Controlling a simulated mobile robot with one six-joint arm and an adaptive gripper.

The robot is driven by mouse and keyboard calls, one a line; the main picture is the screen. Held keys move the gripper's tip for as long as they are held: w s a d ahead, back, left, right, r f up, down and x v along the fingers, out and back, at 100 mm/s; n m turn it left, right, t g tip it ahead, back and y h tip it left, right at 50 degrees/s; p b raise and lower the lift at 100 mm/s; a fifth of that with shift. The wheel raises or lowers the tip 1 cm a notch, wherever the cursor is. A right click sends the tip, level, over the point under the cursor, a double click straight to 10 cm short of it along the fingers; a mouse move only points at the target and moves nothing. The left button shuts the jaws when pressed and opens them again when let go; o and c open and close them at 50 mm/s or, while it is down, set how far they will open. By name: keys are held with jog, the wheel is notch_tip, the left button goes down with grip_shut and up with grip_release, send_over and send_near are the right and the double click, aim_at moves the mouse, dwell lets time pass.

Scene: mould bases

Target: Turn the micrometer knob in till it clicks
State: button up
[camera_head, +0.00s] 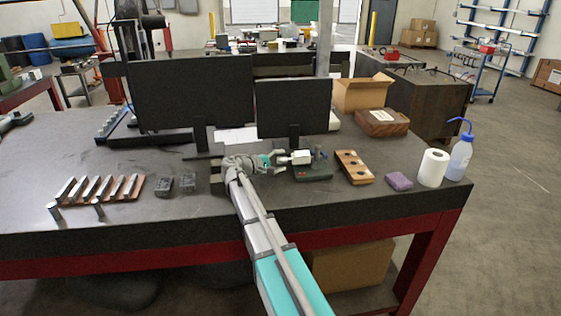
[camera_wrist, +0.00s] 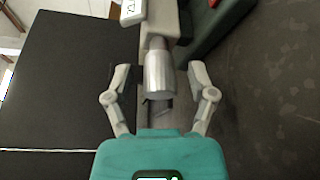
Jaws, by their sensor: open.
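The micrometer (camera_head: 299,157) sits on a dark green stand (camera_head: 313,173) on the workbench. In the wrist view its silver knob (camera_wrist: 158,75) points toward my gripper, below the pale body and a small display (camera_wrist: 132,10). My gripper (camera_wrist: 158,76) is open. Its two fingers stand on either side of the knob with a visible gap on each side. In the head view my gripper (camera_head: 278,161) is at the left end of the micrometer. Small details at the fingertips are too small to tell there.
Two dark monitors (camera_head: 190,92) stand behind. To the right are a wooden block with dark holes (camera_head: 354,167), a purple sponge (camera_head: 399,181), a white paper roll (camera_head: 433,168) and a wash bottle (camera_head: 459,160). Metal bars on a wooden base (camera_head: 124,188) lie at the left.

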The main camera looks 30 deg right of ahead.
jog(key=shift+n+p, duration=0.3)
jog(key=n+g+y+p, duration=0.1)
jog(key=n+p, duration=0.1)
jog(key=shift+r+n, duration=0.15)
jog(key=shift+n, duration=0.25)
jog(key=shift+a+y, duration=0.3)
jog(key=p+v, duration=0.3)
jog(key=v, duration=1)
jog(key=shift+a, duration=0.1)
jog(key=shift+p, duration=0.3)
